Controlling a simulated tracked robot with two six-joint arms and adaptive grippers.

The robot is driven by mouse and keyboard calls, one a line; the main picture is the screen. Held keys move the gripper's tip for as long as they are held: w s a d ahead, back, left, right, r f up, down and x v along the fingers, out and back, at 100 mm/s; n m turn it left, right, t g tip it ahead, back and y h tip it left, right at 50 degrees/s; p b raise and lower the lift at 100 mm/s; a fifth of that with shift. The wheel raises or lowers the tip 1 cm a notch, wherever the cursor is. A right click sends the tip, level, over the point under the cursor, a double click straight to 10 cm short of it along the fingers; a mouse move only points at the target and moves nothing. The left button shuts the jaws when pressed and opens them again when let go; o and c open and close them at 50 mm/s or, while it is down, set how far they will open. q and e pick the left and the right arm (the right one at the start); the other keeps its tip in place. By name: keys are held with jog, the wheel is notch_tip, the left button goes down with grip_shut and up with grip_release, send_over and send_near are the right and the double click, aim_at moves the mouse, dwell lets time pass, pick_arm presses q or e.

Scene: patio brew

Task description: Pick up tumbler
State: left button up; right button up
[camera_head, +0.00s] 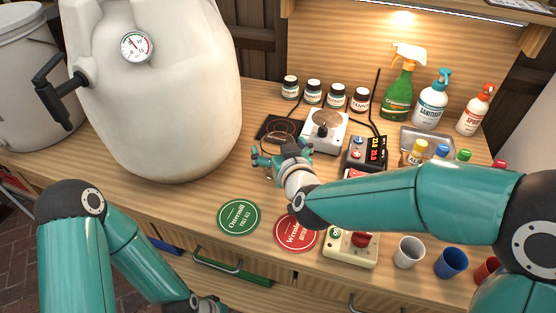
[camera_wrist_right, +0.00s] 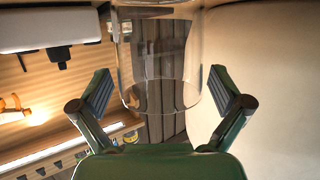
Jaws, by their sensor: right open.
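A clear glass tumbler (camera_wrist_right: 160,60) shows large in the right wrist view, ahead of and between the fingers of my right gripper (camera_wrist_right: 161,75). The fingers are spread wide, with a visible gap to the glass on both sides. In the head view my right gripper (camera_head: 268,158) is over the bench beside the big white vessel. I cannot make the tumbler out clearly there. My left arm bends down at the lower left of the head view, and its fingers are outside the picture.
The white vessel (camera_head: 165,120) with its dial stands close left of the right gripper. A white scale (camera_head: 325,130) and small jars (camera_head: 313,92) are behind. A green coaster (camera_head: 239,217) and red coaster (camera_head: 297,236) lie in front. Cups (camera_head: 408,253) and spray bottles (camera_head: 398,92) stand right.

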jog(key=shift+w+f, duration=0.1)
jog(key=shift+w, duration=0.15)
jog(key=c, duration=1.2)
jog(key=shift+c, duration=0.3)
jog(key=shift+r, duration=0.2)
